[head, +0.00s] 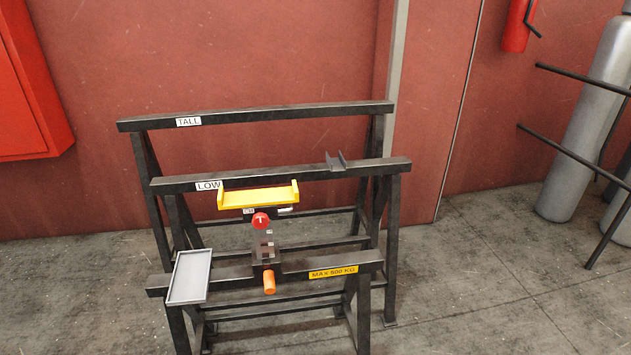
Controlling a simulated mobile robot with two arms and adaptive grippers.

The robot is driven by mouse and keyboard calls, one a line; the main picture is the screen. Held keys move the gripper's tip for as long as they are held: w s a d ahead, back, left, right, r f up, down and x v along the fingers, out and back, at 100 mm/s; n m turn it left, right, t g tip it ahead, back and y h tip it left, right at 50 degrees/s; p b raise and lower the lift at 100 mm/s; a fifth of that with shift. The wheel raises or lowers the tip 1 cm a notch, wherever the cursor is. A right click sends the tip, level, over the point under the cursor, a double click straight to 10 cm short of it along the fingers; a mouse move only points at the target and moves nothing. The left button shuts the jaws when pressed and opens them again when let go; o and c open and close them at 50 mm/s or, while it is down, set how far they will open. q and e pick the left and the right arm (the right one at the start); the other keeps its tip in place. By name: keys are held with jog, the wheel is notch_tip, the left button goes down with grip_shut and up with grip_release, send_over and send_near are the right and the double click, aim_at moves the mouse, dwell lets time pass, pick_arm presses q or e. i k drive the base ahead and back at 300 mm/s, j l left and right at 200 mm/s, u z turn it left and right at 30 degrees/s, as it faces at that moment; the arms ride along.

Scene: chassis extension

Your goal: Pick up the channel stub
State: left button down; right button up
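The channel stub (336,161) seems to be the small dark grey U-shaped piece on top of the beam labelled LOW (280,174), towards its right end. Its two upright sides point up with a gap between them. Neither of my grippers shows in the head view, and nothing touches the stub apart from the beam under it.
A TALL trestle (255,116) stands behind. The front trestle (225,282) carries a grey tray (189,277) and a device with a red knob (261,220), orange handle (269,282) and yellow cradle (258,198). Gas cylinders (588,120) and dark bars are at right.

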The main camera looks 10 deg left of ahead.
aim_at(337, 164)
jog(key=i+l, duration=0.25)
jog(key=i+l+u, duration=0.1)
jog(key=l, duration=0.3)
jog(key=i+l+u, duration=0.1)
jog(key=i+l, duration=0.45)
jog(key=l, duration=0.2)
jog(key=i+l+u, duration=0.1)
jog(key=l, duration=0.25)
jog(key=i, duration=0.1)
